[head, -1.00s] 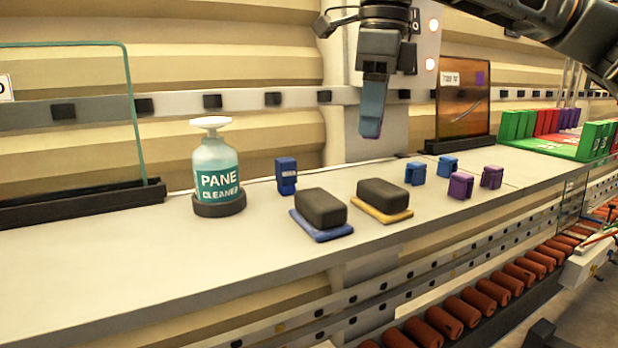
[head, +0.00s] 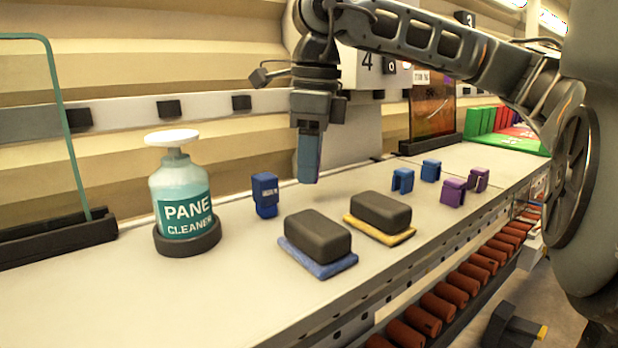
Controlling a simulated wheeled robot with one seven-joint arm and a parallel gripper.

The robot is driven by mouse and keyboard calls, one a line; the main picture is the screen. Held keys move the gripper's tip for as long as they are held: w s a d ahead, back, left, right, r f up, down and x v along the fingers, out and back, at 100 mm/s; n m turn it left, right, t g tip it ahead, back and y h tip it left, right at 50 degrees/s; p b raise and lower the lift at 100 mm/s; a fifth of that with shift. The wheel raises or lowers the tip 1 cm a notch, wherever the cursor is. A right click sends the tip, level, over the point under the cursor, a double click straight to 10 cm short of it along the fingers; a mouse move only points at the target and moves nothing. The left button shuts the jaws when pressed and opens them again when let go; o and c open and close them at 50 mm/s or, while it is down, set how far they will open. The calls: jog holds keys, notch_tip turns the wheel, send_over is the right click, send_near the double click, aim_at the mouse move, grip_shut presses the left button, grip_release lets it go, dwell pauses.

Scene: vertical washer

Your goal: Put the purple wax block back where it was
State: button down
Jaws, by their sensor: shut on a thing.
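The held piece is clear of the counter. A blue labelled block (head: 265,188) stands upright on the counter to its left. Two purple clips (head: 453,192) (head: 479,179) and two blue clips (head: 402,180) (head: 431,170) stand to the right.
The pane cleaner bottle (head: 181,195) stands at left in a dark ring. Two dark sponges lie on blue (head: 330,268) and yellow (head: 390,236) cloths. A tinted pane (head: 433,108) stands behind. Red rollers run below the front edge. The counter's left front is bare.

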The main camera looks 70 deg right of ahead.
jog(key=shift+f, duration=1.55)
jog(key=c, duration=0.8)
grip_release()
jog(key=shift+o, duration=0.2)
jog(key=shift+r, duration=0.15)
jog(key=r, duration=0.8)
jog(key=s+r, duration=0.1)
jog(key=r, duration=0.2)
jog(key=shift+r, duration=0.4)
